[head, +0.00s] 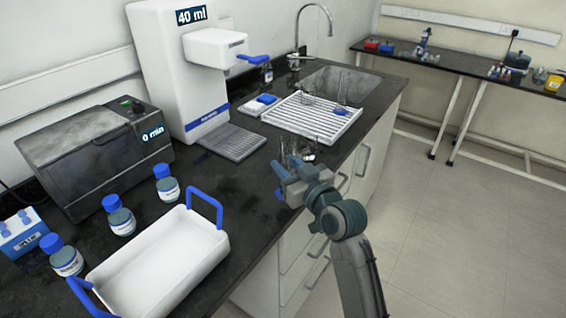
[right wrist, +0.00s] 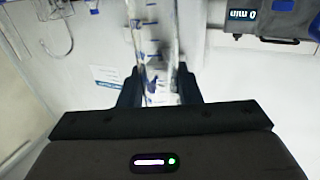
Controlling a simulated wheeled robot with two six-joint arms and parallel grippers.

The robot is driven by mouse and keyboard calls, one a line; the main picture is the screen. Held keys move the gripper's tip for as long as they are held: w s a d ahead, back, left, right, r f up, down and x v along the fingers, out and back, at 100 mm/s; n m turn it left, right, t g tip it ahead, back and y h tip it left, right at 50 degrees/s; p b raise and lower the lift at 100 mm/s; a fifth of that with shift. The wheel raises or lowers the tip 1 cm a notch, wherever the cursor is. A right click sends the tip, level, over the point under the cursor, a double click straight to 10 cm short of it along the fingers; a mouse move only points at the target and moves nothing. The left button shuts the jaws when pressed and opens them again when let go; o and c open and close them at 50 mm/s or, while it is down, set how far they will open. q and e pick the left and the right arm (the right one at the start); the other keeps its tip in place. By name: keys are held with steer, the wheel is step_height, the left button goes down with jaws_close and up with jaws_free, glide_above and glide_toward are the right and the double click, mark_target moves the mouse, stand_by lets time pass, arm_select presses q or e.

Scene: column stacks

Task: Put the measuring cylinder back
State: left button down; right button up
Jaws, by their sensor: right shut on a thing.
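The measuring cylinder is clear with blue marks and stands out best in the right wrist view (right wrist: 156,45), between my two dark fingers. My right gripper (head: 298,168) is shut on it, over the front edge of the black counter. In the head view, only some clear glass (head: 303,148) shows above the gripper, and the rest is hard to make out. A small blue part shows below the gripper. My left gripper is in neither view.
A white slatted drying rack (head: 290,123) holding clear glassware stands before the sink (head: 345,82). A white dispenser (head: 165,70) reads 40 ml, and a dark grey machine (head: 90,155) reads 0 min. A white tray with blue handles (head: 215,240) and several blue-capped bottles (head: 168,188) stand at front left.

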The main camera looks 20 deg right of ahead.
steer(key=w+f, duration=0.1)
steer(key=w, duration=0.1)
steer(key=w+f+p, duration=0.1)
steer(key=w, duration=0.1)
steer(key=w+f, duration=0.2)
steer(key=shift+d, duration=0.35)
steer(key=shift+f, duration=0.15)
steer(key=o, duration=1)
steer(key=shift+s, duration=0.1)
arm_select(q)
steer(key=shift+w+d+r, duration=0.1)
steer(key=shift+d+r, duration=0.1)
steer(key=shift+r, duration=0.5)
arm_select(e)
steer(key=shift+o, duration=0.2)
